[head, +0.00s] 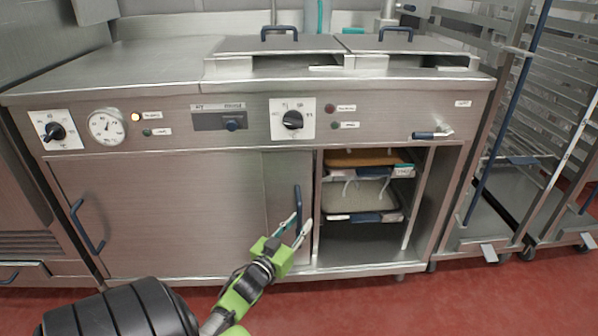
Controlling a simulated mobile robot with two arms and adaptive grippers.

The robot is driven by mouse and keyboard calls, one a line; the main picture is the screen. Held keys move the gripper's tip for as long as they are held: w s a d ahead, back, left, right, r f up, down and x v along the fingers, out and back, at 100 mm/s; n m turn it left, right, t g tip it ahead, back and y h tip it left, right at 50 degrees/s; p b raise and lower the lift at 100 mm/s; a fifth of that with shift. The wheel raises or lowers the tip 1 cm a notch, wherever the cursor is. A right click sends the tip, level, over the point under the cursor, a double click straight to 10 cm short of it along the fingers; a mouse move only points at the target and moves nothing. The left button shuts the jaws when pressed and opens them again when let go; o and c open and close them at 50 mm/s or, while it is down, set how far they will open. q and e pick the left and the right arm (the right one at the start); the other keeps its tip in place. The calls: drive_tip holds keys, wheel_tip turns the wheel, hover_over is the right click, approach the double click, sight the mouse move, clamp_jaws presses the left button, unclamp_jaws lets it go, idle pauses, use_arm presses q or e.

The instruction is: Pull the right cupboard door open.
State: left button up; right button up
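The right cupboard door (279,180) is a narrow visible steel strip. The rest of it seems hidden behind the left door (170,205). Its dark blue vertical handle (298,205) is at its right edge. To the right of it the cupboard is open, showing shelves inside. My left gripper (302,217), with green knuckles, reaches up from below to the lower part of this handle. Its fingers are spread, one on each side of the handle; I cannot tell whether they touch it. My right gripper is not in view.
Trays with tan and grey contents (358,196) sit in the open compartment. The left door has its own blue handle (87,226). Knobs and a gauge (107,126) line the panel above. Wheeled racks (500,150) stand at right; red floor (480,300) is clear in front.

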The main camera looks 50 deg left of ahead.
use_arm(q)
drive_tip(key=v, duration=1.1)
drive_tip(key=shift+s, duration=0.3)
drive_tip(key=shift+d, duration=0.1)
